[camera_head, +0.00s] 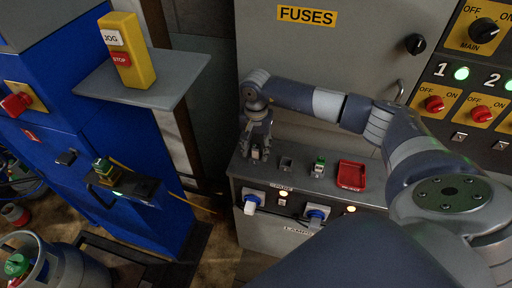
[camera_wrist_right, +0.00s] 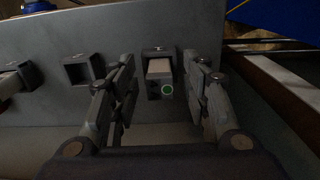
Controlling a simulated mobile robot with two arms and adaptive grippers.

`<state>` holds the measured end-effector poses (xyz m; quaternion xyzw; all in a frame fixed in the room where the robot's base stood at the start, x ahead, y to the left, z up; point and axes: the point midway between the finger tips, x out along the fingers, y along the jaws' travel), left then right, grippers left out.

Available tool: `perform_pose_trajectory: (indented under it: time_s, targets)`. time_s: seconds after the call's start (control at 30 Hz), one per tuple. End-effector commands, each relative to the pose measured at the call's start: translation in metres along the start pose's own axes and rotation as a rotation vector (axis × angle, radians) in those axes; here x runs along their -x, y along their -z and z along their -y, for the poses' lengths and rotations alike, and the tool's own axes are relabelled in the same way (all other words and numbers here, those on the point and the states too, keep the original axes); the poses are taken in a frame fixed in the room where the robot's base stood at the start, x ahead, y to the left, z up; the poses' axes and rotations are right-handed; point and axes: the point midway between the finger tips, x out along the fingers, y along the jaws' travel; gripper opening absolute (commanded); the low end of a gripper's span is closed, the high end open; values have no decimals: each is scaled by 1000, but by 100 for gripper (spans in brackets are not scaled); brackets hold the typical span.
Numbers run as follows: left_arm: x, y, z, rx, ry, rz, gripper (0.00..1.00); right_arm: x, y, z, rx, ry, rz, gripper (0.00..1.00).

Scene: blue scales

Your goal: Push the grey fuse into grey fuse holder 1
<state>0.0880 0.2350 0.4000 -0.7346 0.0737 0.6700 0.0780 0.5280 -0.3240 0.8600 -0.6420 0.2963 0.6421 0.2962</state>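The grey fuse (camera_wrist_right: 159,68) has a light body and a dark end with a green ring. It stands in the dark fuse holder (camera_wrist_right: 158,52) at one end of the row and sticks out of it. My right gripper (camera_head: 258,150) is at the left end of the ledge, around this fuse. In the right wrist view the two fingers (camera_wrist_right: 162,88) are open, one on each side of the fuse, with a small gap at each side. How deep the fuse sits cannot be told. My left gripper is not in view.
An empty holder (camera_head: 286,164) is beside it, then a holder with a green-marked fuse (camera_head: 319,167) and a red tray (camera_head: 352,175) on the ledge. The grey fuse cabinet (camera_head: 330,60) rises behind. A yellow jog/stop box (camera_head: 127,50) stands on a shelf at left.

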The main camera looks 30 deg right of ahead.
Motion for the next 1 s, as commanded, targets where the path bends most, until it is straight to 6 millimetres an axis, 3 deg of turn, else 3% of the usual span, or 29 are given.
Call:
perform_pose_trajectory:
  time_s: [0.27, 0.73, 1.0]
  targets:
    - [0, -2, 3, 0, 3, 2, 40, 5, 0, 0, 0, 0, 0, 43]
    - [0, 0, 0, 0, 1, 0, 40, 94, 1, 0, 1, 2, -2, 43]
    - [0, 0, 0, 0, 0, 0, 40, 119, 0, 0, 0, 0, 1, 43]
